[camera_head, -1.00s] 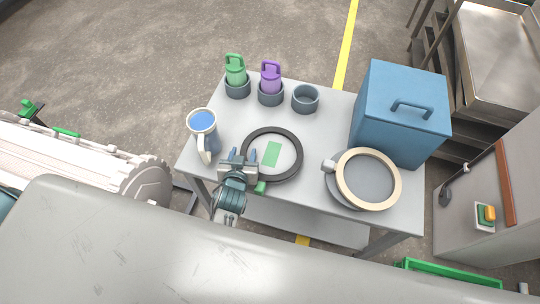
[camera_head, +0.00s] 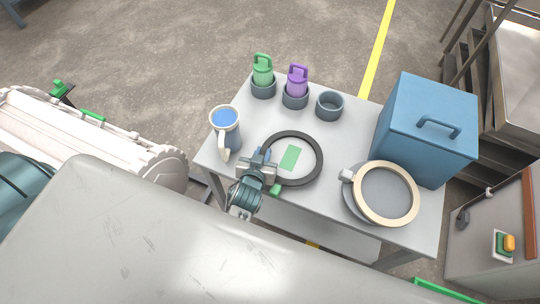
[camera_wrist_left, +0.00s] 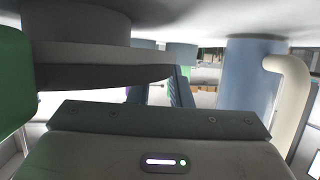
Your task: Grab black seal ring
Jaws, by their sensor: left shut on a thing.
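The black seal ring (camera_head: 320,160) lies around a small green patch on the grey table. My left gripper (camera_head: 263,160) is at the ring's left edge, shut on its rim. In the left wrist view the ring (camera_wrist_left: 100,65) shows as a dark curved band that runs to the fingers (camera_wrist_left: 160,92). The gripper hides a short part of the ring. The ring looks flat at table height; I cannot tell if it is lifted. My right gripper is not in view.
A white-and-blue jug (camera_head: 226,130) stands close behind my left gripper. Green (camera_head: 263,72) and purple (camera_head: 297,82) handled pieces sit in dark cups, beside an empty cup (camera_head: 329,105). A cream ring (camera_head: 416,200) rests on a grey dish at right, before a blue box (camera_head: 425,130).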

